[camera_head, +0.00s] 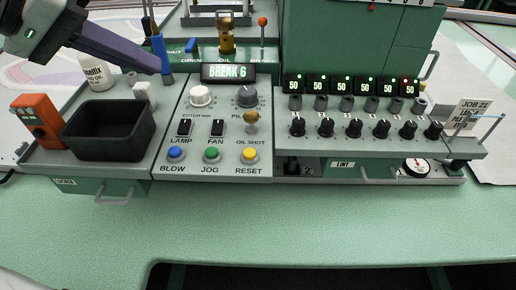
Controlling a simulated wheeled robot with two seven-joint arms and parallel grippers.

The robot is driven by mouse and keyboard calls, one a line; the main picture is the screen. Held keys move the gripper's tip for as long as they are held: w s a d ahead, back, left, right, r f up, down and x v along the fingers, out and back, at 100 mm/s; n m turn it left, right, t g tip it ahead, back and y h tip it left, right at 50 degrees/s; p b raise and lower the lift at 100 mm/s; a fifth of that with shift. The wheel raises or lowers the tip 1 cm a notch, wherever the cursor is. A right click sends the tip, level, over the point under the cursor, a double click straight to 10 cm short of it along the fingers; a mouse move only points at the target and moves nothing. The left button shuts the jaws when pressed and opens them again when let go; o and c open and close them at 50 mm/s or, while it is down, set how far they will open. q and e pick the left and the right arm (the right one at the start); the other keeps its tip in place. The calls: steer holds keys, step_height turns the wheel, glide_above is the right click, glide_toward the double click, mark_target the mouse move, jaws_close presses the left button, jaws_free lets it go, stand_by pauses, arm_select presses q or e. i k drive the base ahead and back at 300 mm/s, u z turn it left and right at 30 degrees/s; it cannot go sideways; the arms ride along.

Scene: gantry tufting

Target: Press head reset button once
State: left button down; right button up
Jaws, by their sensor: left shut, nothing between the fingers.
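The yellow button (250,155) labelled RESET is at the lower right of the grey control panel (211,167). It sits right of the green JOG button (211,153) and the blue BLOW button (175,154). The display (228,72) above the panel reads "BREAK 6". My left gripper (158,68) comes in from the upper left with its purple fingers shut and empty. Its tips appear near a blue upright tool (158,48), up and left of the RESET button and apart from it. Whether they touch the tool I cannot tell. My right gripper is not in view.
A black bin (108,130), an orange device (37,120) and a white bottle (95,73) stand at the left. LAMP (184,127) and FAN (218,128) switches and an oil-shot knob (251,118) surround the buttons. Several dials (355,128) line the right. The front green surface (260,220) is clear.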

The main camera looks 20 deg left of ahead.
mark_target(249, 154)
steer(key=u, duration=0.85)
steer(key=k, duration=1.2)
steer(key=z, duration=0.85)
steer(key=i, duration=1)
